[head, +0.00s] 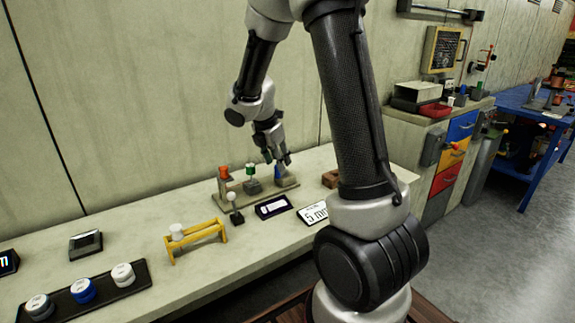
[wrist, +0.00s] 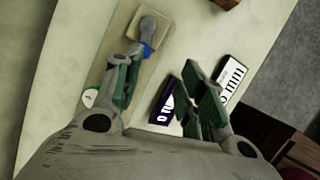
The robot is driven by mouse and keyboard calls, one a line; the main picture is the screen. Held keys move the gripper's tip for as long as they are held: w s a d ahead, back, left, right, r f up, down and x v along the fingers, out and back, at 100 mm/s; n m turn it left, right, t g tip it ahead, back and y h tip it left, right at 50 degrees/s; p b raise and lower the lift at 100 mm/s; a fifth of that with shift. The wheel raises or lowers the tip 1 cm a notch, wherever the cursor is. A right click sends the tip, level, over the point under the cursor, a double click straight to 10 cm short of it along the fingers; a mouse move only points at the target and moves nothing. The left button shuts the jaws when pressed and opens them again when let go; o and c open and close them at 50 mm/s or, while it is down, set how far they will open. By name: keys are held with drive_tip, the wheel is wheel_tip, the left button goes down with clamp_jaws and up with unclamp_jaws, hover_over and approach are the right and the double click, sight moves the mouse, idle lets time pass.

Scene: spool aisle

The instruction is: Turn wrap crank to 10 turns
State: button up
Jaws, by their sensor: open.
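A winding station on a tan base board (head: 240,192) stands on the bench. It carries an orange spool (head: 224,172), a green-topped post (head: 250,169) and a blue cone-like part (head: 278,173). A white ball knob (head: 231,196) stands at the board's front edge; I cannot tell which part is the wrap crank. My gripper (head: 277,160) is open above the board's right end, close to the blue part. In the wrist view my gripper (wrist: 162,70) shows its fingers apart, with a blue-collared grey part (wrist: 147,30) beyond the left fingertip. Contact cannot be told.
A dark display (head: 272,207) and a white "5 m" card (head: 314,213) lie in front of the board. A yellow stand (head: 196,239) with a white spool is to the left. A black tray (head: 88,293) holds spools. A brown block (head: 331,179) sits right.

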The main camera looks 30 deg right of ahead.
sight(278, 175)
drive_tip(key=w+f+n, duration=0.1)
drive_tip(key=f, duration=0.1)
drive_tip(key=w+d+f+n, duration=0.1)
drive_tip(key=f+n, duration=0.1)
drive_tip(key=w+d+f+n, duration=0.1)
drive_tip(key=f, duration=0.1)
drive_tip(key=shift+w+d+f+t, duration=0.15)
drive_tip(key=shift+w+f+t, duration=0.05)
drive_tip(key=shift+w+t, duration=0.15)
drive_tip(key=shift+c, duration=0.5)
clamp_jaws()
